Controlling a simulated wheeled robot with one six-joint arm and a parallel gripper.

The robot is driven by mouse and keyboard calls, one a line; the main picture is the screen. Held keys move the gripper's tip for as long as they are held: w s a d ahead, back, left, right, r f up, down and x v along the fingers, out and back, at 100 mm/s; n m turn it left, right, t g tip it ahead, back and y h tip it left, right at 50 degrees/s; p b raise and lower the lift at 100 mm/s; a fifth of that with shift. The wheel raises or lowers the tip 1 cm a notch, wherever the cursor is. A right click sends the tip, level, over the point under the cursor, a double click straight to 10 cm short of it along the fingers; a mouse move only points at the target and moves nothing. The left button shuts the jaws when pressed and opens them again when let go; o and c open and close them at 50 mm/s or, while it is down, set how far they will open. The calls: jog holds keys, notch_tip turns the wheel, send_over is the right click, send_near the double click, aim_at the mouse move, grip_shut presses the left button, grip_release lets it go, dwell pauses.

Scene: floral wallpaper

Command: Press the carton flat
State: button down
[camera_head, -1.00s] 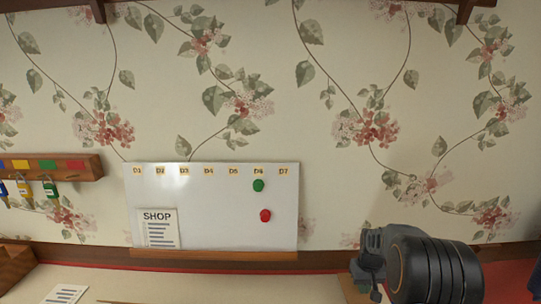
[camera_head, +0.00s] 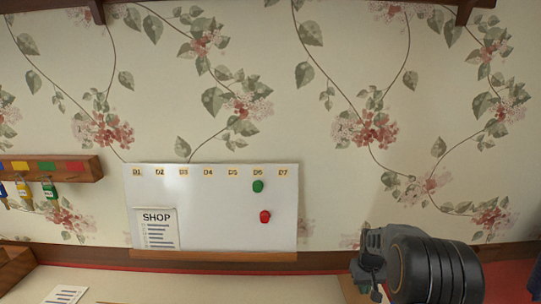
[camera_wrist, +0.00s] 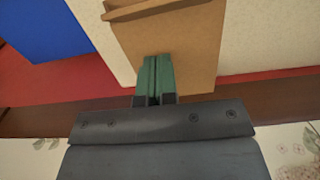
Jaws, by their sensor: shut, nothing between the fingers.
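In the wrist view, the brown carton (camera_wrist: 192,38) shows as a flat cardboard face with a raised strip or flap edge along its far side. My gripper (camera_wrist: 154,60) has green fingers that are shut together with nothing between them. The fingertips overlap the carton's face in this view; I cannot tell whether they touch it. In the head view, my gripper (camera_head: 366,288) is low at the right, mostly hidden by my dark wrist. Only a small tan piece, perhaps the carton, shows beside it at the bottom edge.
A whiteboard (camera_head: 215,205) with a SHOP note and two magnets stands against the wall. A key rack (camera_head: 50,168) hangs at the left. A paper (camera_head: 62,294) lies on the pale tabletop (camera_head: 120,285). A blue object (camera_wrist: 42,30) lies near the carton.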

jog(key=shift+r+p, duration=1.45)
jog(key=shift+r, duration=1.05)
jog(key=shift+a, duration=0.1)
jog(key=shift+s+a+f+m+g, duration=0.2)
jog(key=shift+s+f, duration=0.15)
jog(key=shift+s, duration=0.15)
jog(key=shift+s+a+f+m+g, duration=0.1)
jog(key=shift+s+f+m, duration=0.1)
jog(key=shift+s+f, duration=0.2)
jog(key=shift+s+a+r, duration=0.2)
jog(key=shift+s+r, duration=0.05)
jog(key=shift+s, duration=0.25)
jog(key=shift+s+a+r, duration=0.15)
jog(key=shift+s+r, duration=0.1)
jog(key=shift+s, duration=0.25)
jog(key=s+a+r+t, duration=0.2)
jog(key=s+a+r, duration=0.3)
jog(key=s+r, duration=0.2)
jog(key=s+a+r+t, duration=0.3)
jog(key=s+a+r, duration=0.3)
jog(key=s+r, duration=0.2)
jog(key=shift+s+r+n, duration=0.2)
jog(key=shift+s+n, duration=0.2)
jog(key=shift+s, duration=0.7)
